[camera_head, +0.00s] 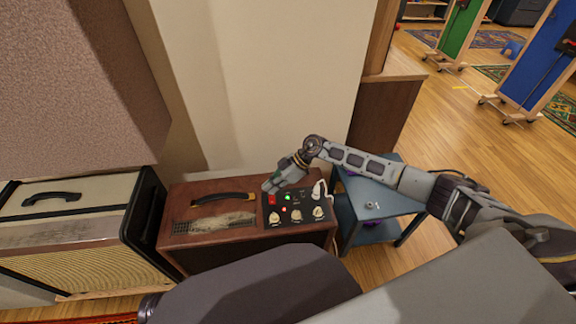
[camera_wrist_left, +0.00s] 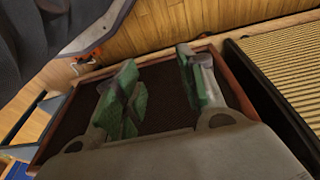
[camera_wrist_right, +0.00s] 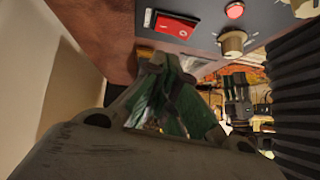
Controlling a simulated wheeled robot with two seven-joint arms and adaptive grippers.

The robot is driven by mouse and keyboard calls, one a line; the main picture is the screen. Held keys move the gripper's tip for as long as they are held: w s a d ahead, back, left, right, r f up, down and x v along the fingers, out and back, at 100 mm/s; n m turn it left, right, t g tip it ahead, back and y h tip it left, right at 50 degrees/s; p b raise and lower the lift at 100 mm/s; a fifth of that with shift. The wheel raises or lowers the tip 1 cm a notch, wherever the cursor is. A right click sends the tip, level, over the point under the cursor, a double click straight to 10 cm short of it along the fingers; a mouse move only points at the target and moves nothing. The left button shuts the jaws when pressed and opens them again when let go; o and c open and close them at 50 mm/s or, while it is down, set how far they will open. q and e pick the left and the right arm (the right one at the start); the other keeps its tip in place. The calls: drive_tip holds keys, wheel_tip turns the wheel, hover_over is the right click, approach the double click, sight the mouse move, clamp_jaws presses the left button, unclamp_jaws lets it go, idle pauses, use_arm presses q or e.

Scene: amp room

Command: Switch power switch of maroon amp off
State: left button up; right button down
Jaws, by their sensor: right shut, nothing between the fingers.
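The maroon amp (camera_head: 185,208) stands on the floor, with a black control panel (camera_head: 309,212) at the right of its top. Its red power switch (camera_head: 272,199) is at the panel's upper left; in the right wrist view the red rocker (camera_wrist_right: 175,27) has a white mark. My left gripper (camera_wrist_left: 155,65) is open and empty before the amp's dark, maroon-framed front.
A cream amp (camera_head: 90,205) stands to the left of the maroon one. A blue-grey side table (camera_head: 375,205) is close on its right, under my right arm. A pale wall panel (camera_head: 255,80) rises behind.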

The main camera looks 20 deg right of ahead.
drive_tip(key=shift+d+r+p, duration=0.15)
drive_tip(key=shift+r+p, duration=0.45)
drive_tip(key=shift+r, duration=0.15)
use_arm(q)
wheel_tip(320, 180, down, 7)
drive_tip(key=s+a+p, duration=0.1)
drive_tip(key=a+p, duration=0.1)
drive_tip(key=shift+a+g+y, duration=0.15)
drive_tip(key=shift+g+y, duration=0.15)
use_arm(e)
drive_tip(key=v, duration=0.9)
drive_tip(key=shift+d, duration=0.2)
drive_tip(key=shift+r, duration=0.15)
use_arm(q)
drive_tip(key=shift+r, duration=0.2)
use_arm(e)
drive_tip(key=shift+d+f, duration=0.1)
drive_tip(key=shift+f, duration=0.1)
